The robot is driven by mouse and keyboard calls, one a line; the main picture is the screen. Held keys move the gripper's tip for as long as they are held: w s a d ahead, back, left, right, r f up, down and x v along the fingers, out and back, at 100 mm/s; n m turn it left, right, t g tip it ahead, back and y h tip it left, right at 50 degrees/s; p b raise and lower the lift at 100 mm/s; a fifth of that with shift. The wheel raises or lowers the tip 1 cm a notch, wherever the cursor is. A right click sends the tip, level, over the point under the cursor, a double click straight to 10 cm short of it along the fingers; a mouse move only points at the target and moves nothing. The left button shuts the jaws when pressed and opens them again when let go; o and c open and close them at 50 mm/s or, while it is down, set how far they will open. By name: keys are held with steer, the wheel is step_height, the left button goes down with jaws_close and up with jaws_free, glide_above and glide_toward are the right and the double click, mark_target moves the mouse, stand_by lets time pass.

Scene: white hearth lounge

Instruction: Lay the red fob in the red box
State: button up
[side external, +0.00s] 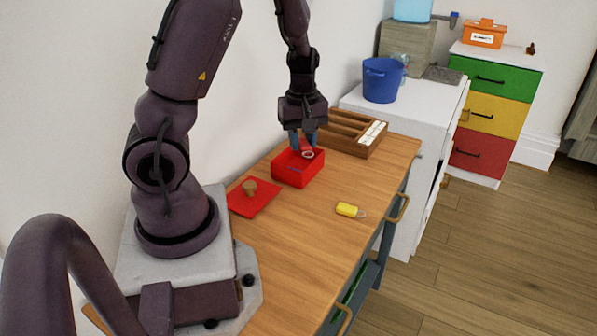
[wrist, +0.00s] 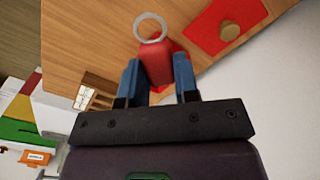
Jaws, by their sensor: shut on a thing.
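My gripper (side external: 303,138) is over the red box (side external: 297,168) on the wooden table. Its blue fingers are shut on the red fob (wrist: 156,64), which has a pale ring at its end. In the side view the fob (side external: 307,149) shows between the fingertips at the top of the box. I cannot tell whether it touches the box. In the wrist view the fob hides most of the box, with only a little red showing beside it.
A red lid with a wooden knob (side external: 250,188) lies left of the box. A wooden compartment tray (side external: 352,134) stands behind it. A yellow fob (side external: 347,210) lies near the table's right edge. The table (side external: 310,225) in front of the box is clear.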

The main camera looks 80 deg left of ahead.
steer(key=s+a+r+m, duration=0.2)
steer(key=m, duration=1.2)
steer(key=s+a+r+m, duration=0.2)
steer(key=a+m, duration=0.1)
steer(key=m, duration=1)
steer(key=shift+w+a+f, duration=1.45)
steer(key=shift+a+f, duration=0.2)
steer(key=shift+f, duration=0.55)
steer(key=shift+w+a+f, duration=1.5)
steer(key=shift+a+f, duration=0.2)
steer(key=shift+f, duration=0.45)
steer(key=shift+w+a+f, duration=1.45)
steer(key=shift+a+f, duration=0.2)
steer(key=shift+f, duration=0.55)
steer(key=shift+f, duration=0.3)
